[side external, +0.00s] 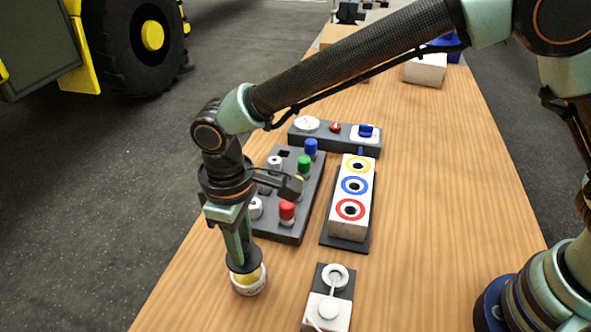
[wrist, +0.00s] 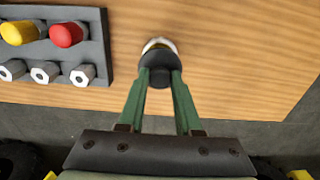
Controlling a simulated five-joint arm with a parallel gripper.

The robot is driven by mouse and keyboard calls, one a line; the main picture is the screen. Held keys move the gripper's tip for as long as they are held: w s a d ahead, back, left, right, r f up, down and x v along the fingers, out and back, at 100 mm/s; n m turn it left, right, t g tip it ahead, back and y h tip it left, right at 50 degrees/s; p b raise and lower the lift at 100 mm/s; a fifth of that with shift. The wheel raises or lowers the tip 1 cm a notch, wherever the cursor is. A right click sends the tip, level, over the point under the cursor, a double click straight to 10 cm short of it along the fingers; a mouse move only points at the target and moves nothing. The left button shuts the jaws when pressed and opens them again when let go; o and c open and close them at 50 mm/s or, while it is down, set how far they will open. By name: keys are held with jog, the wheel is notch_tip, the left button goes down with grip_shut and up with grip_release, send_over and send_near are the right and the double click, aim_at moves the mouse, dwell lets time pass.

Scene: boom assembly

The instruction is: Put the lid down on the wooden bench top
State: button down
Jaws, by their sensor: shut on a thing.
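My gripper (side external: 240,248) points down near the left edge of the wooden bench top (side external: 430,150). It is shut on a dark round lid (side external: 245,263), which also shows between the fingertips in the wrist view (wrist: 158,72). Directly below the lid is a short round jar (side external: 249,286) with a white wall and yellow inside or on top. A sliver of the jar's white and yellow rim shows past the lid in the wrist view (wrist: 159,43). I cannot tell whether lid and jar touch.
A dark peg board (side external: 300,225) with coloured pegs and white nuts lies behind the jar. Beside it stands a white block with ringed holes (side external: 350,200). A dark and white fixture (side external: 328,300) stands right of the jar. Bare wood lies between them and along the bench's right side.

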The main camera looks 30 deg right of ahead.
jog(key=shift+r, duration=0.3)
